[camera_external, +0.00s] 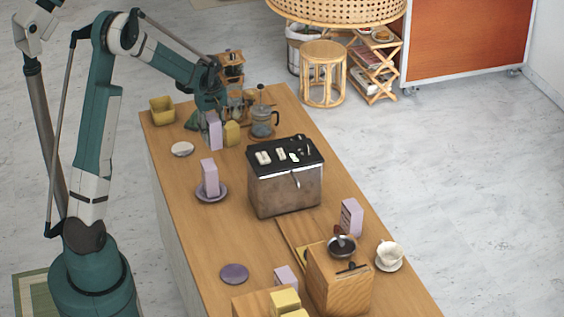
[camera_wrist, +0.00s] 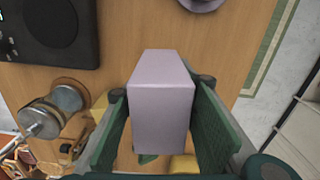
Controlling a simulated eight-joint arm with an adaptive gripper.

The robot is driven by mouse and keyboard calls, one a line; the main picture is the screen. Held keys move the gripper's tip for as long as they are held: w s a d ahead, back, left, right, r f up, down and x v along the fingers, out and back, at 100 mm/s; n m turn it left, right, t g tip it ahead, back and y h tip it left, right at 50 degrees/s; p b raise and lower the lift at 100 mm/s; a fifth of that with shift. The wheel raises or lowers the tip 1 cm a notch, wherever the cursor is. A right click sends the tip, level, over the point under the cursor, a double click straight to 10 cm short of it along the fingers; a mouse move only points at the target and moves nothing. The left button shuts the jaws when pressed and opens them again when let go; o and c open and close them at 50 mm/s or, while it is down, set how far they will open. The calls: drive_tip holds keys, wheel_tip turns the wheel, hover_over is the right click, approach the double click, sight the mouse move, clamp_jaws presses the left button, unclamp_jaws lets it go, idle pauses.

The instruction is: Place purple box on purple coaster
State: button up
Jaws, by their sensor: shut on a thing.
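My gripper (camera_wrist: 160,115) is shut on a pale purple box (camera_wrist: 163,100), with one green finger on each side of it. In the external view this box (camera_external: 214,131) is at the far end of the table, beside a small yellow box; I cannot tell whether it touches the table. A flat purple coaster (camera_external: 234,273) lies bare near the front left of the table. A second purple box (camera_external: 209,176) stands upright on a purple saucer-like disc (camera_external: 203,198) nearer to my gripper. Part of a purple disc (camera_wrist: 202,4) shows at the top of the wrist view.
A coffee machine (camera_external: 285,190) stands mid-table. A French press (camera_external: 262,122) and the yellow box (camera_external: 232,133) are close to my gripper. More purple boxes (camera_external: 351,216) (camera_external: 286,277), a wooden grinder (camera_external: 340,275) and a white cup (camera_external: 389,253) are nearer the front.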

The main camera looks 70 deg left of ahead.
sight(213, 119)
drive_tip(key=shift+r, duration=0.1)
idle(0.3)
drive_tip(key=r, duration=0.8)
drive_tip(key=d+r, duration=0.1)
drive_tip(key=r, duration=0.3)
drive_tip(key=shift+w+r, duration=0.15)
drive_tip(key=w+d+r, duration=0.2)
drive_tip(key=w+d, duration=0.1)
drive_tip(key=d, duration=1.2)
drive_tip(key=s+d+m+b, duration=0.1)
drive_tip(key=s+d, duration=0.1)
drive_tip(key=d, duration=1.3)
drive_tip(key=s+d+b, duration=0.1)
drive_tip(key=s+d, duration=0.2)
drive_tip(key=d, duration=1.1)
drive_tip(key=s+d+f+b, duration=0.1)
drive_tip(key=s+d, duration=0.3)
drive_tip(key=d, duration=0.3)
drive_tip(key=s+d+f, duration=0.2)
drive_tip(key=s+d, duration=0.2)
drive_tip(key=d, duration=0.2)
wheel_tip(213, 119, down, 10)
drive_tip(key=shift+s, duration=0.15)
